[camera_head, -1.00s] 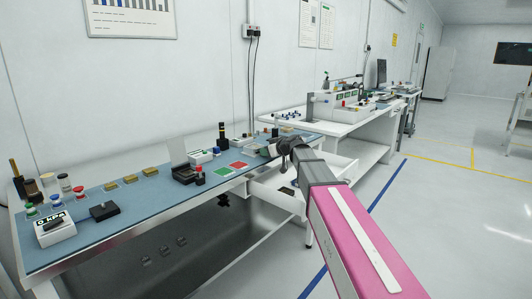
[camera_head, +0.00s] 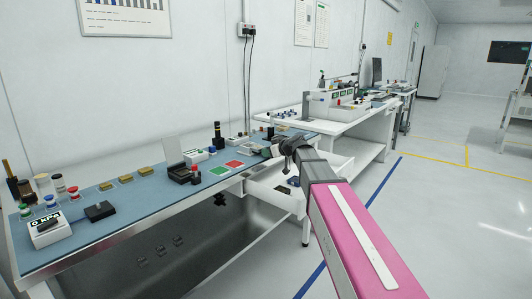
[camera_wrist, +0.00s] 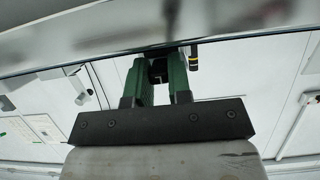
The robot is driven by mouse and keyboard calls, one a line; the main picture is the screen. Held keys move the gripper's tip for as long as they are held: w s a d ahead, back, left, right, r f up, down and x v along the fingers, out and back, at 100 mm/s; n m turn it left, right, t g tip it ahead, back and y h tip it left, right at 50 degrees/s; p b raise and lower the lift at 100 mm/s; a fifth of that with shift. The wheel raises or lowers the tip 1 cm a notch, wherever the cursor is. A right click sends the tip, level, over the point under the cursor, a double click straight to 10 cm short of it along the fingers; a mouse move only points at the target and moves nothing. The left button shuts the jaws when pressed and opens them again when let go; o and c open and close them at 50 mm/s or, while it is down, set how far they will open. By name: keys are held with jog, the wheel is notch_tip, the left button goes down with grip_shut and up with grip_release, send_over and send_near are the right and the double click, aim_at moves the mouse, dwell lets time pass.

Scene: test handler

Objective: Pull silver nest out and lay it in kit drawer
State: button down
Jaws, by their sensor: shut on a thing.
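My gripper (camera_wrist: 158,72) has green fingers shut on a small dark thing (camera_wrist: 158,70) in the wrist view. Only a little of that thing shows, so I cannot tell whether it is part of the silver nest. In the head view my gripper (camera_head: 268,151) is over the right end of the blue-topped bench, partly hidden by my wrist. The white kit drawer (camera_head: 271,197) stands open below the bench edge there, beneath my arm. A dark item shows inside it, and my arm hides part of the drawer. No silver nest is clearly recognisable.
The bench (camera_head: 130,205) carries a gauge box (camera_head: 50,232), a black block (camera_head: 100,212), yellow blocks (camera_head: 146,171), a green pad (camera_head: 219,170), a red pad (camera_head: 234,164) and a tall black bottle (camera_head: 218,135). A second white bench (camera_head: 340,122) stands beyond. The floor to the right is clear.

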jog(key=shift+s+d, duration=0.75)
jog(key=shift+d, duration=0.15)
jog(key=shift+d, duration=0.1)
